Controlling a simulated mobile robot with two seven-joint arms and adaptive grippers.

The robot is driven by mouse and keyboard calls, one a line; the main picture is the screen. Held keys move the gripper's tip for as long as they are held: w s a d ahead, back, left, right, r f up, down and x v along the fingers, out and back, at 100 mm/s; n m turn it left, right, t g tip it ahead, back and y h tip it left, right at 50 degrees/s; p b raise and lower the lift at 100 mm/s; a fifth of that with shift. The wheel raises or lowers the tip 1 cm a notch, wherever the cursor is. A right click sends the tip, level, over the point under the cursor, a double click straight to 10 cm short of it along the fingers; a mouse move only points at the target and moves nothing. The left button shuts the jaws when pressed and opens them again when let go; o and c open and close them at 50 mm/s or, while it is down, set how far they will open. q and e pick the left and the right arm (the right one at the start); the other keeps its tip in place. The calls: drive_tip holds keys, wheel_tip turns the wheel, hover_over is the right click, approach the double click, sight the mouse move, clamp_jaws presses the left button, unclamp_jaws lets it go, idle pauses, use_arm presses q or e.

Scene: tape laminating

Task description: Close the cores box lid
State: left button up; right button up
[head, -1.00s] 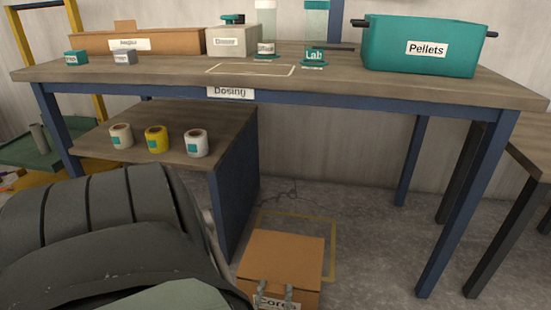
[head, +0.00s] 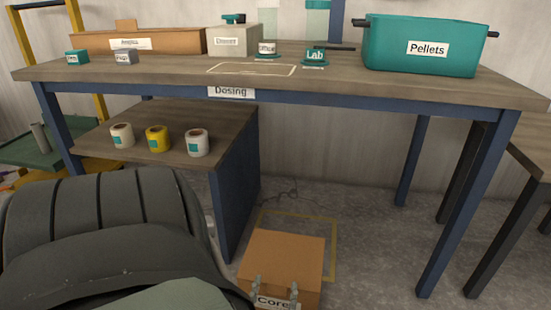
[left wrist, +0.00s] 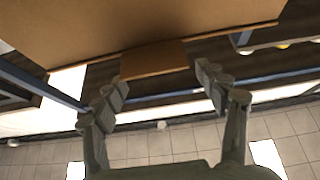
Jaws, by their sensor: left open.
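The cores box (head: 283,258) is a brown box on the floor below the table, with a "Cores" label on its front. Its top looks flat and lies across the box; I cannot tell whether the lid is fully seated. My left gripper (head: 275,289) is at the front edge of the box, its two fingers apart on either side of the label. In the left wrist view, the left gripper (left wrist: 161,82) is open, and a brown tab (left wrist: 154,59) lies between and beyond its fingertips. A large brown box face (left wrist: 140,22) fills the top. My right gripper is not in view.
The dosing table (head: 150,68) stands above and behind the box, with a teal Pellets bin (head: 425,60) on it. A yellow floor outline (head: 334,245) surrounds the box area. Floor to the right is clear.

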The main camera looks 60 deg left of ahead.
use_arm(q)
wheel_tip(320, 180, up, 8)
idle(0.5)
drive_tip(key=shift+d, duration=0.15)
idle(0.4)
